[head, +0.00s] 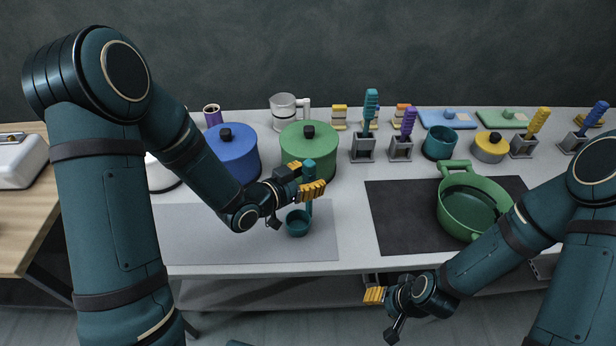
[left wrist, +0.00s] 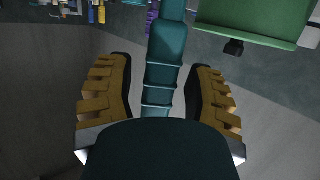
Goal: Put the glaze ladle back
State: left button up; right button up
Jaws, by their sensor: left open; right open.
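The teal glaze ladle (head: 298,224) is on the grey mat, its round cup low and its handle rising upright. My left gripper (head: 304,180) is at the upper part of this handle. In the left wrist view the ribbed teal handle (left wrist: 166,75) runs between the two open yellow-padded fingers, with a gap on each side. The lower part of the ladle is hidden there by my gripper's body. My right gripper (head: 376,296) is open and empty, in front of the table's front edge.
Behind the ladle stand a green lidded pot (head: 308,150) and a blue lidded pot (head: 233,156). Grey holders (head: 362,150) with upright coloured handles stand further back. A green open pan (head: 470,208) is on the dark mat (head: 400,225). The grey mat (head: 190,225) is otherwise mostly clear.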

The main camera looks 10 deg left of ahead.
pick_arm(q)
jog(key=shift+s+a, duration=0.1)
jog(key=shift+s, duration=0.05)
jog(key=v, duration=0.7)
jog(key=shift+s+a, duration=0.15)
jog(key=shift+s, duration=0.15)
dwell(1.5)
jog(key=shift+r, duration=0.1)
dwell(0.4)
